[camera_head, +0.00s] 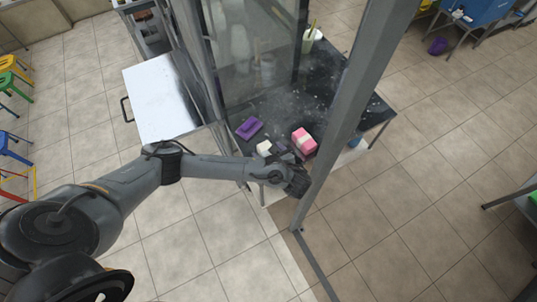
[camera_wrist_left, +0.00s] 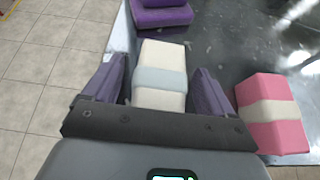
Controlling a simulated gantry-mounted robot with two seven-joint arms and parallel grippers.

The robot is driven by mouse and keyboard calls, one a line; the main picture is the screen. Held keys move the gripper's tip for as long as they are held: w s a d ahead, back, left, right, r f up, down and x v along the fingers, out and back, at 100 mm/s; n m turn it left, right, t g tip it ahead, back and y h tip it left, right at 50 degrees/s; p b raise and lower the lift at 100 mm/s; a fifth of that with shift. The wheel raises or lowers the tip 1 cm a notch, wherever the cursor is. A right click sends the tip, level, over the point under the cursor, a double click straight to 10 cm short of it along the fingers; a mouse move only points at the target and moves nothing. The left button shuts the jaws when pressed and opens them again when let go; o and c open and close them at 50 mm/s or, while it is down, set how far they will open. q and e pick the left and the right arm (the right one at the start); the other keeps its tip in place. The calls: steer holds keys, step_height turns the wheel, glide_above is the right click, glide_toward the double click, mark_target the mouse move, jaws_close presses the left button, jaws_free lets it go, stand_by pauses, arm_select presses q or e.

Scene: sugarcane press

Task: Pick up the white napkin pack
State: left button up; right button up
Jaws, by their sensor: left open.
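The white napkin pack (camera_wrist_left: 160,69) has a pale blue-grey band around its middle and lies on the dark tabletop (camera_wrist_left: 220,40). In the head view the white pack (camera_head: 264,147) shows small beside my left gripper (camera_head: 283,152), which partly hides it. In the left wrist view my left gripper (camera_wrist_left: 157,85) is open, with one finger on each side of the pack's near part. I cannot tell whether the fingers touch it. My right gripper is not in view.
A pink pack with a pale band (camera_wrist_left: 269,112) lies close to the right finger. A purple pack (camera_wrist_left: 161,14) lies beyond the white one. A grey metal post (camera_head: 345,110) stands right of my left gripper.

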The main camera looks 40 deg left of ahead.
arm_select(q)
steer(key=c, duration=1.1)
